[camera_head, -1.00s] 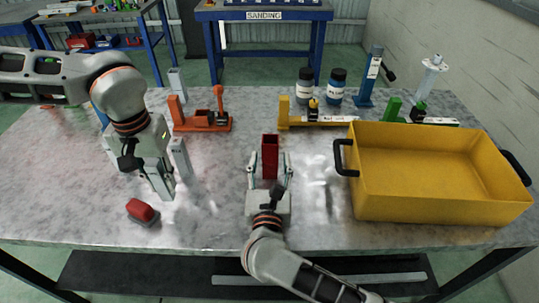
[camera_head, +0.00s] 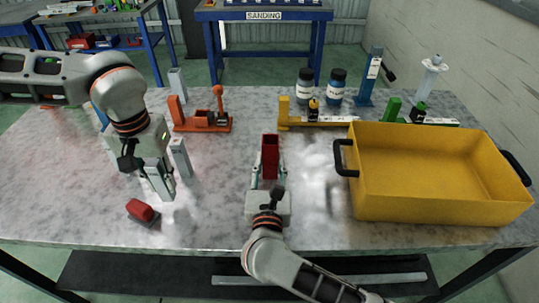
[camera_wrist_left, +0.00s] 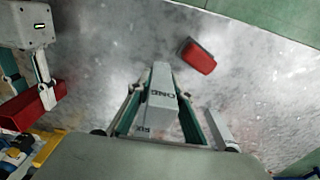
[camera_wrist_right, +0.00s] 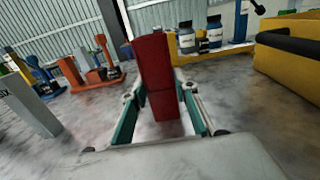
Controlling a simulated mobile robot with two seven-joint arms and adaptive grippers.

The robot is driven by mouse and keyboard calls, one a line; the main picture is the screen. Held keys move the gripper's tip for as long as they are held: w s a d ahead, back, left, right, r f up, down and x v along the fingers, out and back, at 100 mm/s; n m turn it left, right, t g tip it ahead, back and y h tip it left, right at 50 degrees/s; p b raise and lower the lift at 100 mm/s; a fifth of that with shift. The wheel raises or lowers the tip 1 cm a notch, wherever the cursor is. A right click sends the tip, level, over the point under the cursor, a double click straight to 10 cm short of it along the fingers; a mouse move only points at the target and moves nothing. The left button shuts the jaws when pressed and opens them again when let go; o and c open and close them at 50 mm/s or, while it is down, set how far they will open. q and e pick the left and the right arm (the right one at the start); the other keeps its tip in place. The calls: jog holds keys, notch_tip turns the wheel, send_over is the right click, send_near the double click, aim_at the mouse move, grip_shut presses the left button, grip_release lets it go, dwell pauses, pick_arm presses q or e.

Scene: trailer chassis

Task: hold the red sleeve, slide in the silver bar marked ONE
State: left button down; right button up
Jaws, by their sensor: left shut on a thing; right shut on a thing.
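The red sleeve (camera_head: 270,157) stands upright in the middle of the table, its open top showing. My right gripper (camera_head: 268,183) is shut on the sleeve; in the right wrist view the sleeve (camera_wrist_right: 157,75) is between the fingers. My left gripper (camera_head: 163,187) points down to the left of the sleeve. It is shut on the silver bar marked ONE (camera_wrist_left: 161,82), which shows between its fingers in the left wrist view. A second silver bar (camera_head: 180,157), marked SIX in the right wrist view (camera_wrist_right: 32,105), stands close beside the left gripper.
A red block (camera_head: 142,212) lies near the front left. A yellow crate (camera_head: 440,205) with black handles fills the right. Orange (camera_head: 200,122) and yellow (camera_head: 318,122) fixtures and two bottles stand behind the sleeve. The table between the two grippers is clear.

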pick_arm(q)
jog(key=shift+w, duration=0.1)
jog(key=w+a+r+n, duration=0.1)
jog(key=w+a+r, duration=0.25)
jog(key=w, duration=0.35)
jog(key=w+a+r+n, duration=0.2)
jog(key=w+a+r, duration=0.15)
jog(key=w, duration=0.45)
jog(key=w+d+r, duration=0.1)
jog(key=d+r, duration=0.4)
jog(key=d, duration=0.3)
jog(key=w+d+r, duration=0.1)
jog(key=d+r, duration=0.3)
jog(key=d, duration=0.5)
jog(key=s+d+r+n, duration=0.1)
jog(key=s+d+r, duration=0.15)
jog(key=d, duration=0.45)
jog(key=s+d+r, duration=0.2)
jog(key=s+d, duration=0.1)
jog(key=d, duration=0.5)
notch_tip(320, 180, down, 10)
jog(key=shift+s+a+r, duration=0.15)
jog(key=shift+a+r, duration=0.1)
jog(key=shift+f, duration=0.6)
